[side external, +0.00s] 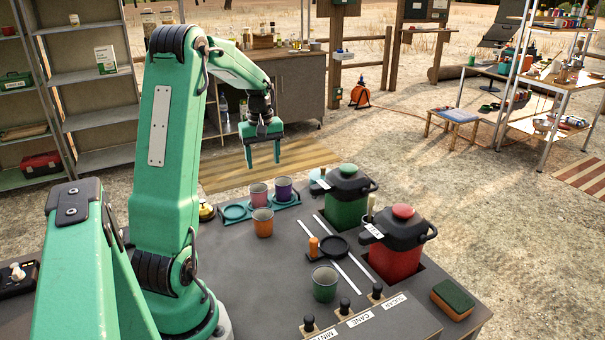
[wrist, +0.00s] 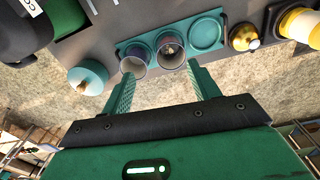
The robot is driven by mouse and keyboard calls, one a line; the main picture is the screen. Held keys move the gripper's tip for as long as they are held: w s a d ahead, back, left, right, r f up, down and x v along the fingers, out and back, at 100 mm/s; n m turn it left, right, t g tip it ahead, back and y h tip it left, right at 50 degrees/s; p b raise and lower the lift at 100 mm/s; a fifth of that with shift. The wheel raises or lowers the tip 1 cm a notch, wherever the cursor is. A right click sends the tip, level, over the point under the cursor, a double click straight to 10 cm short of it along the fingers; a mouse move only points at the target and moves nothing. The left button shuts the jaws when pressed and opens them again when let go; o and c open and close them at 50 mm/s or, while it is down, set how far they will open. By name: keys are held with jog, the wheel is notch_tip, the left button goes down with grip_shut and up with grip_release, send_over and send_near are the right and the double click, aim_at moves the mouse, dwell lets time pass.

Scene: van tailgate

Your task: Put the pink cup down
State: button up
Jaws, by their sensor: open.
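The pink cup (side external: 259,194) stands upright on the teal holder (side external: 234,212), beside the purple cup (side external: 283,188). My gripper (side external: 264,158) is open and empty, above and apart from the cups, with its fingers pointing down. In the wrist view my gripper (wrist: 157,80) has its fingers spread. Beyond the fingertips two cups sit in the teal holder (wrist: 188,37), one ring of which is empty; which cup is pink is hard to tell there.
An orange cup (side external: 263,224) and a green cup (side external: 324,284) stand on the dark tabletop. A green dispenser (side external: 346,208) and a red dispenser (side external: 398,258) stand right of the holder. Levers (side external: 345,306) line the front edge. The tabletop left of the green cup is clear.

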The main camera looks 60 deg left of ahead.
jog(key=w+d+r+m+t, duration=0.1)
jog(key=d+r+m, duration=0.3)
jog(key=d, duration=0.5)
jog(key=d+r+m+t, duration=0.1)
jog(key=d+r+m, duration=0.25)
jog(key=d, duration=0.55)
jog(key=s+d+r+m+t, duration=0.1)
jog(key=s+d+m, duration=0.3)
jog(key=d, duration=0.4)
jog(key=s+d+m+t, duration=0.2)
jog(key=s+d+m, duration=0.3)
jog(key=d, duration=0.3)
jog(key=shift+s+r, duration=0.2)
jog(key=shift+r, duration=0.15)
jog(key=shift+d, duration=0.1)
